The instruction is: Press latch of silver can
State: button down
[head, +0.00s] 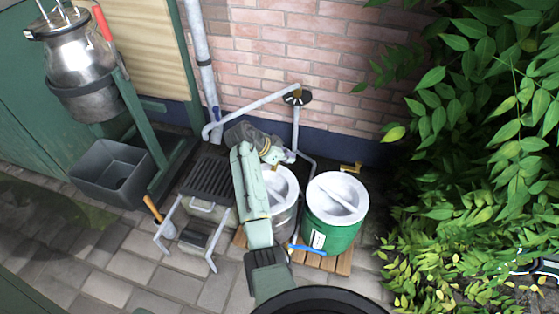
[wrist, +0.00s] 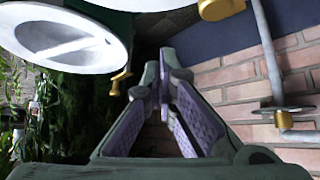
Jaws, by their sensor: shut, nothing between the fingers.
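The silver can (head: 286,222) stands on the wooden slats with a white lid (head: 283,186); my arm covers its left part. In the wrist view, part of a white lid and a brass piece (wrist: 221,9) show at the top edge, above and to the right of my fingertips. My gripper (wrist: 173,65) is shut and empty, between the can and the brick wall. I cannot tell whether it touches the latch.
The green can (head: 333,232) with a white lid and its own brass latch (head: 350,167) stands to the right. The brick wall (head: 325,110) and a pipe (head: 262,105) are close behind. Leafy plants (head: 460,215) fill the right side. Open paving (head: 130,268) lies front left.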

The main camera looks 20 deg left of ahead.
jog(key=s+a+r, duration=0.1)
jog(key=a+r, duration=0.4)
jog(key=r, duration=0.1)
jog(key=shift+a+r, duration=0.2)
jog(key=shift+a, duration=0.15)
